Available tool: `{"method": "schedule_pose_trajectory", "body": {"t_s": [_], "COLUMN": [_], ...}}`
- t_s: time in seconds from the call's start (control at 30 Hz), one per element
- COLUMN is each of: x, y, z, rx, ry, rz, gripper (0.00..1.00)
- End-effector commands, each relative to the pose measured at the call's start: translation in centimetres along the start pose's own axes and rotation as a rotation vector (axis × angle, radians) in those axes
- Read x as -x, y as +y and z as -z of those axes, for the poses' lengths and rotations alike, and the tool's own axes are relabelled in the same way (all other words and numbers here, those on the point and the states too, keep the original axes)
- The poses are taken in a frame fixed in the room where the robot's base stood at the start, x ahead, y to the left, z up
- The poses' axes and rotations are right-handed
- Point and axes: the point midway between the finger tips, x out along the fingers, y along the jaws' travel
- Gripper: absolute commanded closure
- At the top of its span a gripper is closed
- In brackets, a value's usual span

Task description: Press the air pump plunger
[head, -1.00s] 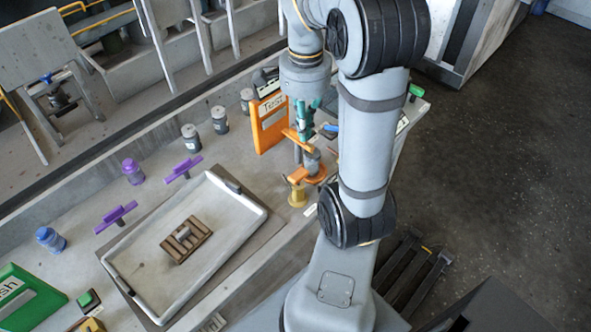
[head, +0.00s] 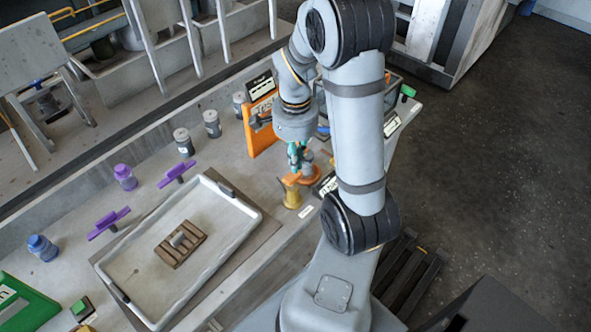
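The air pump (head: 313,174), with an orange base and a grey cylinder, stands near the front edge of the bench in the head view. My gripper (head: 294,168), with teal fingers, points down at the pump's left side, over its upper part. The orange plunger arm is largely hidden behind the gripper and wrist. I cannot tell whether the fingers touch it. The fingers look close together, but their opening is too small to judge.
A yellow spool-shaped part (head: 292,197) stands just in front of the pump. An orange panel (head: 262,125) stands behind my wrist. A tray (head: 229,262) with a brown slatted block (head: 180,245) lies to the left. Purple-handled parts (head: 108,222) and several jars line the back.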

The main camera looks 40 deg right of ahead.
Motion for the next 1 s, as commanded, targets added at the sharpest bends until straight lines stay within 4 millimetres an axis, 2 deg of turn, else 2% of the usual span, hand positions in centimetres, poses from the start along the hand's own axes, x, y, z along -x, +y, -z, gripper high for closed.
{"method": "schedule_pose_trajectory", "body": {"t_s": [0.1,0.23,0.73,1.0], "x": [-1.6,-2.7,-3.5,-6.6], "y": [0.1,0.1,0.0,0.0], "z": [0.0,0.0,0.0,0.0], "rx": [0.001,-0.001,0.0,-0.001], "ry": [-0.001,-0.001,0.0,0.0], "rz": [-0.004,-0.002,0.0,-0.001], "gripper": [1.0,1.0,1.0,1.0]}}
